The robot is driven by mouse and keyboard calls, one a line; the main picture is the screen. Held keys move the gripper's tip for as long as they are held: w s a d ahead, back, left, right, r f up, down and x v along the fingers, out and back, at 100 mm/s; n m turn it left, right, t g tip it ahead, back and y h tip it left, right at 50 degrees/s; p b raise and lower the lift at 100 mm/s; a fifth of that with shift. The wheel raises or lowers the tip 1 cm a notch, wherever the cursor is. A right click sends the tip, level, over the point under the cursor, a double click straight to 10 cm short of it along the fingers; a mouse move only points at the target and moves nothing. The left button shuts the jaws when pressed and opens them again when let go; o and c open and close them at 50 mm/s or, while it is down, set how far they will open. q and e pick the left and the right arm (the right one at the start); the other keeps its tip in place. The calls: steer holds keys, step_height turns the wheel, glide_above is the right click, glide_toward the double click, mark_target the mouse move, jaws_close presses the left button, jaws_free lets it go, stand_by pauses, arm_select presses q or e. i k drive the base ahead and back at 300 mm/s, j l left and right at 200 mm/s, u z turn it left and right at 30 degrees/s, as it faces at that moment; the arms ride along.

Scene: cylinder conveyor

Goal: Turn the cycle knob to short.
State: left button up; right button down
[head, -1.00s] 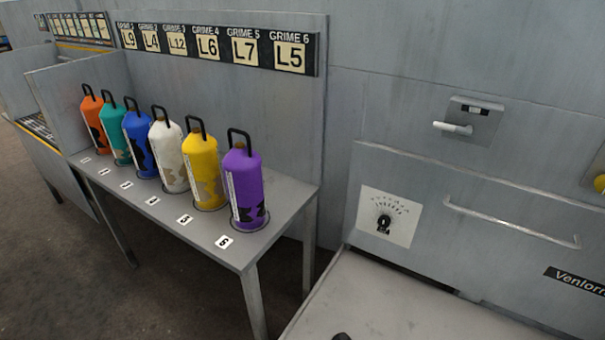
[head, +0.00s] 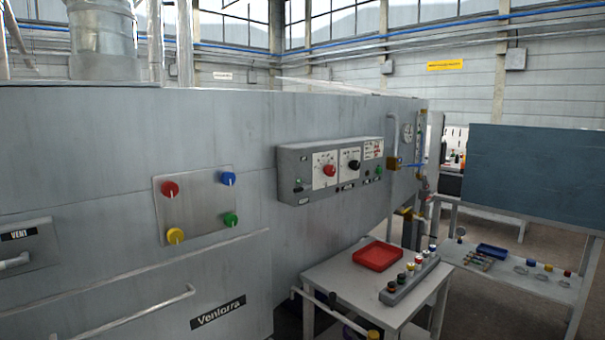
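A grey control box (head: 331,170) is mounted on the machine's wall, right of the middle. It carries a red knob (head: 329,170) on a white dial plate and a black knob (head: 354,165) on a second white dial plate to its right. The dial lettering is too small to read, so I cannot tell which is the cycle knob or where either points. A small green knob (head: 298,183) or button is at the box's left. Neither of my grippers shows in this view.
A plate with red (head: 170,188), blue (head: 228,179), yellow (head: 176,236) and green (head: 231,219) knobs is left of the box. Below stands a table with a red tray (head: 377,256) and a rack (head: 409,279) of small capped items. A long handle (head: 120,318) protrudes lower left.

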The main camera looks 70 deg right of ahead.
mark_target(354, 164)
steer(key=z, duration=2.7)
